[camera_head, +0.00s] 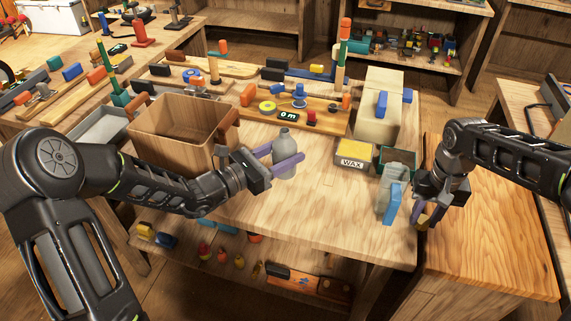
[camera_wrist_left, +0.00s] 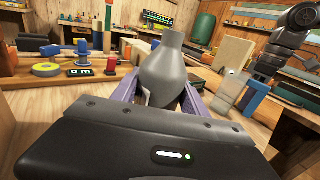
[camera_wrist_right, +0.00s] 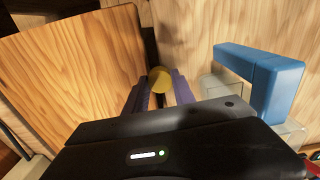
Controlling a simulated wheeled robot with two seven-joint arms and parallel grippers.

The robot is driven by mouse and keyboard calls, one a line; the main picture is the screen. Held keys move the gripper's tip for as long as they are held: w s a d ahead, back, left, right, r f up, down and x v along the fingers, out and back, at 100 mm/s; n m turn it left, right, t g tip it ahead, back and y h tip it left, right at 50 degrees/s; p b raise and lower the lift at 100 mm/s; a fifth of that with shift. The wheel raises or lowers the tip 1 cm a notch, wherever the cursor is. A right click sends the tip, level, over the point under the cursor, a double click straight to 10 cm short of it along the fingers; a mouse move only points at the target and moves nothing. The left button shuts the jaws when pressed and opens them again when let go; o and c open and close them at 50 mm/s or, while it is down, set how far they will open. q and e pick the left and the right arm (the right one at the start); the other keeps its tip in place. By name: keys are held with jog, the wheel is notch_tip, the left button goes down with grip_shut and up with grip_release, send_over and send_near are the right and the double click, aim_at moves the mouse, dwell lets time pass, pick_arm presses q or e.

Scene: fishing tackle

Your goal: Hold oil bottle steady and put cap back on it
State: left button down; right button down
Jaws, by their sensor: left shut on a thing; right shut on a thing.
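The grey oil bottle (camera_head: 285,142) stands upright near the middle of the table, with its narrow neck bare on top. My left gripper (camera_head: 280,162) is shut on its body, one purple finger on each side; the bottle (camera_wrist_left: 166,70) also fills the middle of the left wrist view. I cannot tell if its base touches the table. My right gripper (camera_head: 427,216) is at the table's right edge, well apart from the bottle. It is shut on a small round yellow cap (camera_wrist_right: 160,80), seen between its purple fingertips in the right wrist view.
A clear container with a blue handle (camera_head: 392,203) stands next to my right gripper. A yellow WAX box (camera_head: 352,157) and a dark green box (camera_head: 397,156) lie between the grippers. A brown wooden bin (camera_head: 175,150) is behind my left arm. The front middle of the table is clear.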

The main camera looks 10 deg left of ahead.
pick_arm(q)
jog(key=shift+f, duration=2.05)
jog(key=shift+f, duration=0.15)
jog(key=c, duration=0.6)
grip_release()
jog(key=shift+r, duration=0.2)
jog(key=shift+s+a+f, duration=0.1)
jog(key=shift+s+a, duration=0.15)
send_over(247, 205)
jog(key=shift+b, duration=0.4)
